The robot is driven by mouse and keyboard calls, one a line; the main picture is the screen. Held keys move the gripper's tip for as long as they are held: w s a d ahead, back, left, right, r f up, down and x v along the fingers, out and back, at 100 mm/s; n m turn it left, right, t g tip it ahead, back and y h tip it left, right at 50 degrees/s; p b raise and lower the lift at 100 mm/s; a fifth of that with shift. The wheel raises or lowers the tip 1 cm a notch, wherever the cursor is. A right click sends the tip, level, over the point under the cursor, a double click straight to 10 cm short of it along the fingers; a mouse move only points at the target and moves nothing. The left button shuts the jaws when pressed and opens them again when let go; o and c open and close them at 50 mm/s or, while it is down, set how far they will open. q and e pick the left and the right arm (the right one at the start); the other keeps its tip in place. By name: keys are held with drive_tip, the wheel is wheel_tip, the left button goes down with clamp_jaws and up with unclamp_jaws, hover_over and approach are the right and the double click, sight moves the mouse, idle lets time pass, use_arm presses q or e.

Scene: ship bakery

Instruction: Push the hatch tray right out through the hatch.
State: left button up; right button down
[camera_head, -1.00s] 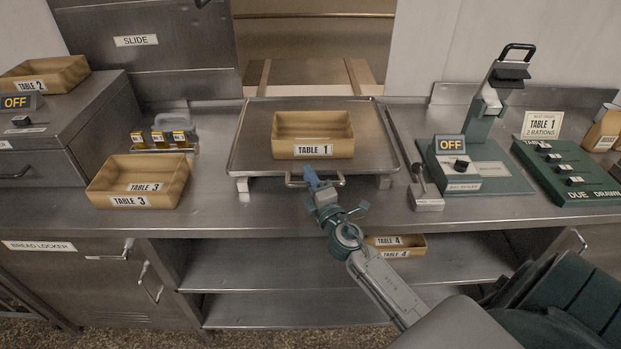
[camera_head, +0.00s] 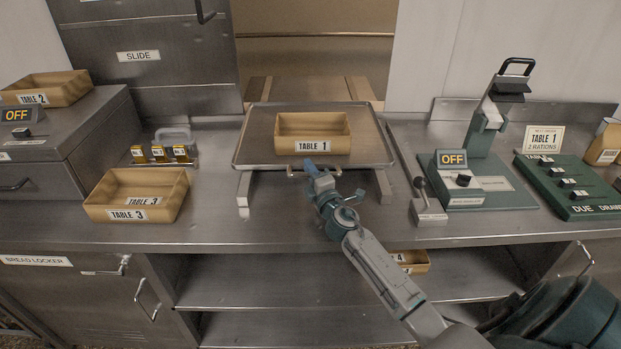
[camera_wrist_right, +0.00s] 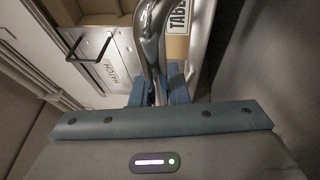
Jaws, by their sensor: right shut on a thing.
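The hatch tray (camera_head: 256,143) is a flat metal tray on two raised runners on the counter, in front of the hatch opening (camera_head: 312,62). A tan box labelled TABLE 1 (camera_head: 313,133) sits on it. My right gripper (camera_head: 313,171) is at the tray's front edge, shut on the tray's handle (camera_head: 331,170). In the right wrist view the gripper's blue fingers (camera_wrist_right: 158,88) close around the metal handle bar (camera_wrist_right: 151,35). The tray's back edge reaches the hatch sill. My left gripper is not in view.
A TABLE 3 box (camera_head: 165,190) and weights (camera_head: 160,154) lie left of the tray. A small lever block (camera_head: 428,212) and green sealing machine (camera_head: 490,190) stand to the right. Wooden rails (camera_head: 310,88) lie beyond the hatch.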

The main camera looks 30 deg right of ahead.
drive_tip(key=c, duration=1.4)
unclamp_jaws()
